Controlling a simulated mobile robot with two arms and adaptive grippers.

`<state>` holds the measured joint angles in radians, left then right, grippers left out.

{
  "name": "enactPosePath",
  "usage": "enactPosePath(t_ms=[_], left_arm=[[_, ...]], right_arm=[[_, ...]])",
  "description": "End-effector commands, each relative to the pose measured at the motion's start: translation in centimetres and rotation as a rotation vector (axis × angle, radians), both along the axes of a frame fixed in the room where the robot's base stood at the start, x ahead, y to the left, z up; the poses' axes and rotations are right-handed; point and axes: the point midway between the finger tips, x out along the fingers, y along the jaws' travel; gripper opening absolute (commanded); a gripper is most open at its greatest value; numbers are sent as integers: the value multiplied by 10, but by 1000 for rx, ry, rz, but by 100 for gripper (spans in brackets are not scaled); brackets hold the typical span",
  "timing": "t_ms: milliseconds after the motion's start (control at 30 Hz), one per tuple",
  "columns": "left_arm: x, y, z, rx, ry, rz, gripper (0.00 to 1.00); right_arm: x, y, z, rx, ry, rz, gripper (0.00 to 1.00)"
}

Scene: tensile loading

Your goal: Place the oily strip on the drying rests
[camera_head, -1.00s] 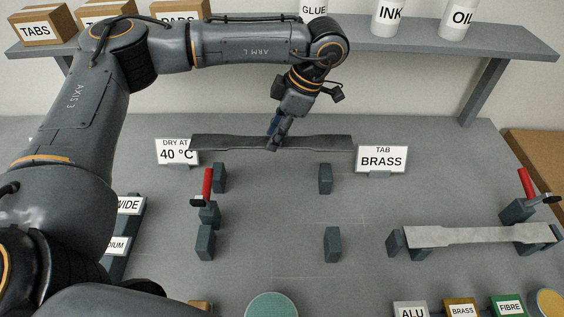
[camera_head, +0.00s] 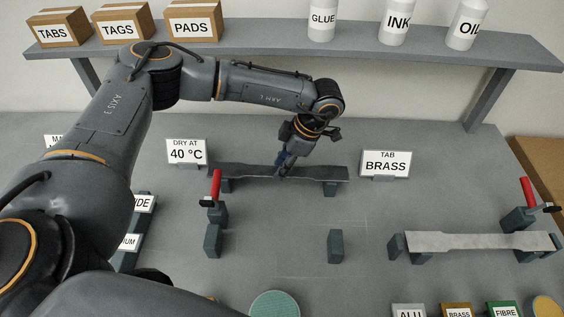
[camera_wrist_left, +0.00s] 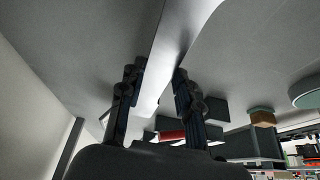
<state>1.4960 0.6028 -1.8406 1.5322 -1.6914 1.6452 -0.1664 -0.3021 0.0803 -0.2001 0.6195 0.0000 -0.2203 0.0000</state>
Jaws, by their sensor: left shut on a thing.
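The dark oily strip (camera_head: 318,173) lies level across the two back rests, left rest (camera_head: 225,187) and right rest (camera_head: 330,189), in the head view. It covers their tops; whether it touches them or hangs just above, I cannot tell. My left gripper (camera_head: 284,171) is shut on the strip near its middle, from above. In the left wrist view the strip (camera_wrist_left: 172,50) runs between the two fingers of the left gripper (camera_wrist_left: 158,80). My right gripper is not in view.
A "DRY AT 40 °C" sign (camera_head: 186,152) and a "TAB BRASS" sign (camera_head: 386,163) stand behind. A red-handled clamp (camera_head: 215,188) stands close to the strip's left end. A lighter strip (camera_head: 480,242) lies on supports at right. A shelf (camera_head: 280,42) spans the back.

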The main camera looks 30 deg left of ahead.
Motion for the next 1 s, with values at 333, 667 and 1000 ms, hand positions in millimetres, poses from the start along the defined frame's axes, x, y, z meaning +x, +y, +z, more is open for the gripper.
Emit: enactPosePath(t_ms=[333,667,1000], left_arm=[[0,0,-3,0,1,0,56],[0,0,0,0,0,0,56],[10,-19,45,-3,-6,-3,56]], right_arm=[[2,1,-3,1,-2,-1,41],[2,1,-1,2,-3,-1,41],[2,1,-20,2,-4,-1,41]])
